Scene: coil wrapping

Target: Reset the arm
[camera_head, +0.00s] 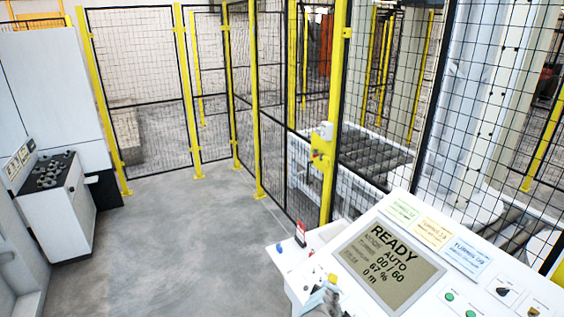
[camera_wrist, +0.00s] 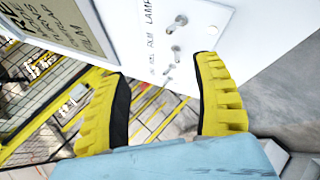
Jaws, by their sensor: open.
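My gripper (camera_wrist: 160,68) shows in the wrist view with two yellow ribbed fingers, black on their inner sides. The fingers are apart and nothing is held between them. Beyond the fingertips is the white face of a control desk (camera_wrist: 218,50) with small metal switches (camera_wrist: 177,50) and printed labels, one reading LAMP. Whether a finger touches the desk cannot be told.
Yellow-posted mesh fence (camera_head: 255,110) runs behind the desk, with rollers (camera_head: 375,150) beyond it. A smaller white console (camera_head: 60,215) stands at the left by a white cabinet (camera_head: 60,90). The grey floor (camera_head: 185,240) between is clear. Paper notes lie above the screen.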

